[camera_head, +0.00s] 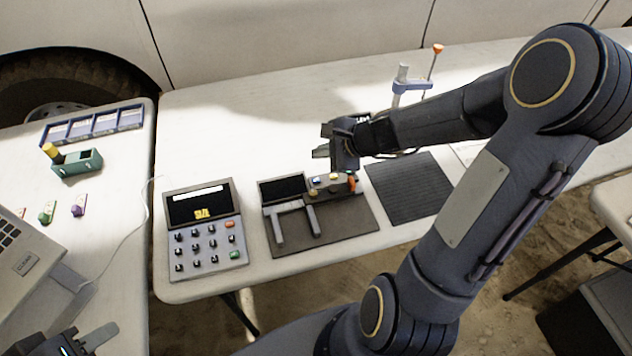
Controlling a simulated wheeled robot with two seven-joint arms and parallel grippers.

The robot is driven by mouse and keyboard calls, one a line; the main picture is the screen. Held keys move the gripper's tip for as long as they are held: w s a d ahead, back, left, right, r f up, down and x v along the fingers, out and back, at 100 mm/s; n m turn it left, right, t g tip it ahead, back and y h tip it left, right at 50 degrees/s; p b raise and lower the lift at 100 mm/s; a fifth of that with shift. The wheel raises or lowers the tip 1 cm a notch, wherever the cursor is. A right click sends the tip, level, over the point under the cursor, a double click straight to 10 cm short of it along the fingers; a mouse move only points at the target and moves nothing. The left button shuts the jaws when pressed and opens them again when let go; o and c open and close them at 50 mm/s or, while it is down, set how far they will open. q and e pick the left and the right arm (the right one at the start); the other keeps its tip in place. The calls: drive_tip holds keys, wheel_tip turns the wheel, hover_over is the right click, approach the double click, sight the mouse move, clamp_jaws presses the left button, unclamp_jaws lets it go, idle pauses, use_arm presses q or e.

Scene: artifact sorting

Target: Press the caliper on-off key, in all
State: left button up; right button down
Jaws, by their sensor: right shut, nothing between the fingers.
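The caliper (308,222) lies on a brown mat (350,232). It has a dark, blank screen (282,189), two grey jaws pointing toward me and a strip of small coloured keys right of the screen. I cannot read which key is the on-off key. My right gripper (338,158) is shut and empty, just behind and above the key strip. I cannot tell whether it touches a key, and it may hide part of the strip. My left gripper (84,342) shows only partly at the bottom left corner, far from the caliper.
A keypad device (207,240) with a lit display stands left of the caliper. A dark ribbed mat (410,190) lies to the right, with a blue stand (411,86) behind. The left table holds a laptop (28,262), a green block holder (77,164) and a blue tray (92,125).

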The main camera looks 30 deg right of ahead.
drive_tip(key=b, duration=0.4)
hover_over(315, 179)
drive_tip(key=s, duration=0.1)
drive_tip(key=f, duration=0.3)
drive_tip(key=d+f, duration=0.1)
drive_tip(key=f, duration=0.1)
drive_tip(key=shift+s+f, duration=0.1)
drive_tip(key=shift+f, duration=0.25)
drive_tip(key=shift+f+b, duration=0.5)
drive_tip(key=shift+b, duration=0.3)
drive_tip(key=shift+f, duration=0.1)
drive_tip(key=shift+f+b, duration=0.35)
drive_tip(key=shift+b, duration=0.15)
drive_tip(key=shift+s+a+f+b, duration=0.1)
drive_tip(key=shift+s+f+b, duration=0.25)
drive_tip(key=shift+f+b, duration=0.45)
idle(1.1)
drive_tip(key=shift+r, duration=0.1)
drive_tip(key=shift+w+r+p, duration=0.1)
drive_tip(key=shift+r+p, duration=0.2)
drive_tip(key=shift+p, duration=0.2)
drive_tip(key=shift+r, duration=0.1)
